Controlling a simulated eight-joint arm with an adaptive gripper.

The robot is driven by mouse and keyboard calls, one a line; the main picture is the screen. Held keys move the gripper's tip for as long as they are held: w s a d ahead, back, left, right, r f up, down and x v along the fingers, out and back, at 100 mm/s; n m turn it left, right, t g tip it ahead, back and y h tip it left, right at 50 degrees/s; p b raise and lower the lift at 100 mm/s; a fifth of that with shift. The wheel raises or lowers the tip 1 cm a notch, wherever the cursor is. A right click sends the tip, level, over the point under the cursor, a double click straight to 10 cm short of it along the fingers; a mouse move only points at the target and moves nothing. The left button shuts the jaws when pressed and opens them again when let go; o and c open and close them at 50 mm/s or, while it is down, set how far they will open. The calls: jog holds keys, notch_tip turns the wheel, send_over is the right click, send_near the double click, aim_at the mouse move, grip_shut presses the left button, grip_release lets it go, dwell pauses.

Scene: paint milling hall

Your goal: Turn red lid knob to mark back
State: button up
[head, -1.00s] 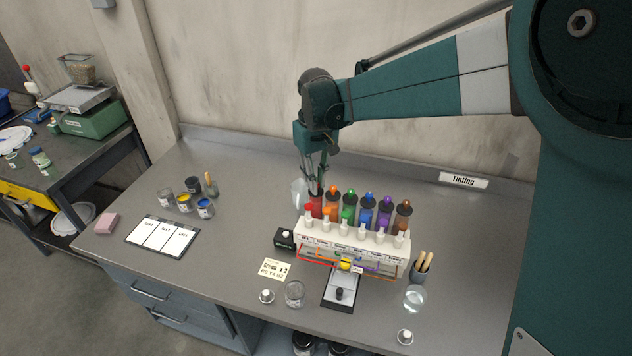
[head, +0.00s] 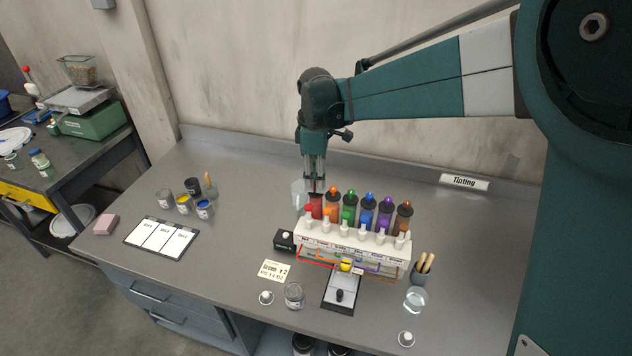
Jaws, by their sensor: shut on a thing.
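The tinting dispenser (head: 325,233) stands on the grey bench, with a row of bottles behind its white front panel: red, orange, green, blue, purple and brown. The red bottle (head: 317,207) is at the left end of the row. My gripper (head: 315,190) points straight down over the red bottle, with its fingers shut at the bottle's top. The red lid knob is hidden between the fingers, and its mark cannot be made out.
A clear vessel (head: 298,194) stands close left of my gripper. The orange bottle (head: 333,208) is close on the right. A black box (head: 284,240), a recipe card (head: 275,271) and a glass jar (head: 294,295) lie in front.

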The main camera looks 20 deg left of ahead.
jog(key=shift+n, duration=0.6)
jog(key=o, duration=0.9)
jog(key=shift+r, duration=0.1)
jog(key=shift+r, duration=5.95)
jog(key=shift+d, duration=0.1)
